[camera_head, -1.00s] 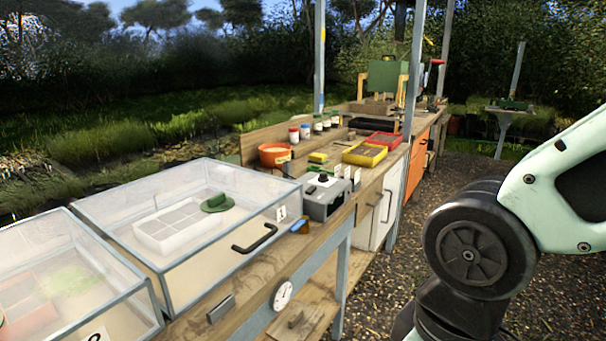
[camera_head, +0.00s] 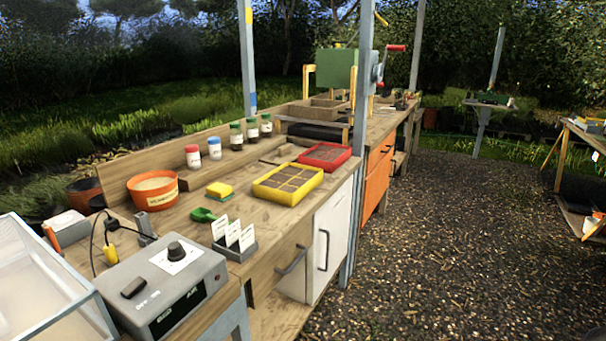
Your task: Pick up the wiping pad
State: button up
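A small sponge-like pad (camera_head: 219,190), yellow on top with a green layer below, lies flat on the wooden bench top. It looks like the wiping pad. It sits between the orange pot (camera_head: 153,191) and the yellow seed tray (camera_head: 288,184). A green scoop (camera_head: 204,214) lies just in front of it. Nothing covers the pad. My gripper is not in view.
A grey control box (camera_head: 162,289) and a clear-lidded case (camera_head: 38,290) stand at the near left. White labels in a holder (camera_head: 234,240) stand at the bench's front edge. A grey post (camera_head: 362,130) rises beside the bench. Gravel ground (camera_head: 450,240) at right is open.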

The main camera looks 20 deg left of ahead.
aim_at(222, 192)
jog(key=i+l, duration=0.1)
jog(key=i, duration=1.4)
jog(key=i+u, duration=0.4)
jog(key=i+l+u, duration=0.15)
jog(key=i+u, duration=0.25)
jog(key=i+j+u, duration=0.1)
jog(key=u, duration=0.4)
jog(key=i+u, duration=0.3)
jog(key=u, duration=0.15)
jog(key=i+u, duration=0.2)
jog(key=u, duration=0.3)
jog(key=i+l+u, duration=0.15)
jog(key=u, duration=0.3)
